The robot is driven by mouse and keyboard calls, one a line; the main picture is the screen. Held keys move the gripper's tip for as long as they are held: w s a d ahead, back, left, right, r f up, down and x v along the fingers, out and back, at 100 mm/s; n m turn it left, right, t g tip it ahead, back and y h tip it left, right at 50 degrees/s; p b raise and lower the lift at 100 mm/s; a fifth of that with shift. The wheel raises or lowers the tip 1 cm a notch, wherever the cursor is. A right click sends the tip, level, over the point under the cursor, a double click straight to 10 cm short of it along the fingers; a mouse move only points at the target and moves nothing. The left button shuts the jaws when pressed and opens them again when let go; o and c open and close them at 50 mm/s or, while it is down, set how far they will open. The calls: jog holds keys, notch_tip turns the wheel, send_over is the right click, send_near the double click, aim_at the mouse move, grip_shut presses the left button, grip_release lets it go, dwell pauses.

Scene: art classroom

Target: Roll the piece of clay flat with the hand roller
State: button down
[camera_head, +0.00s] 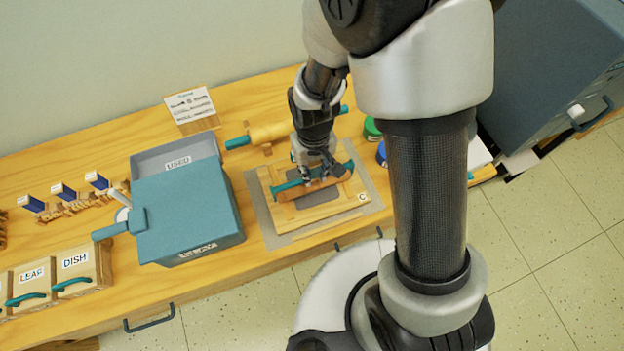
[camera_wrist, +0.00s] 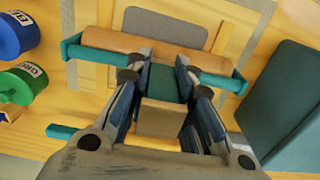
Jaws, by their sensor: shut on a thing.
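The hand roller has a wooden cylinder (camera_head: 309,188) in a teal frame. In the wrist view its cylinder (camera_wrist: 140,42) spans the upper middle, between teal end arms. My gripper (camera_head: 316,173) is shut on the roller's handle; in the wrist view my fingers (camera_wrist: 160,68) clasp its teal and wooden part. A flat grey rounded piece, apparently the clay (camera_wrist: 165,28), lies on the wooden board (camera_head: 285,215), partly hidden by the roller. In the head view the clay (camera_head: 319,197) shows just in front of the roller. I cannot tell whether they touch.
A grey mat (camera_head: 267,231) lies under the board. A rolling pin (camera_head: 270,132) with teal handles lies behind it. A teal box (camera_head: 185,215) and grey USED tray (camera_head: 147,162) stand left. Green (camera_wrist: 20,88) and blue (camera_wrist: 14,38) pots are close by.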

jog(key=shift+w+a+f, duration=0.15)
jog(key=shift+w+a, duration=0.1)
jog(key=shift+w, duration=0.65)
jog(key=shift+w+a, duration=0.25)
jog(key=shift+w, duration=0.55)
jog(key=shift+w+a, duration=0.2)
jog(key=shift+w, duration=0.55)
jog(key=shift+r, duration=0.2)
jog(key=shift+s+d+f, duration=0.15)
jog(key=shift+s, duration=0.4)
jog(key=shift+s+d+f, duration=0.15)
jog(key=shift+s, duration=0.35)
jog(key=shift+s+d+r, duration=0.1)
jog(key=shift+s+d, duration=0.1)
jog(key=shift+s, duration=0.55)
jog(key=shift+s+d+r, duration=0.1)
jog(key=shift+s+d, duration=0.15)
jog(key=shift+s, duration=0.5)
jog(key=shift+s+d+r, duration=0.1)
jog(key=shift+s+d, duration=0.1)
jog(key=shift+s, duration=0.55)
jog(key=shift+s+d+f, duration=0.2)
jog(key=shift+s, duration=0.6)
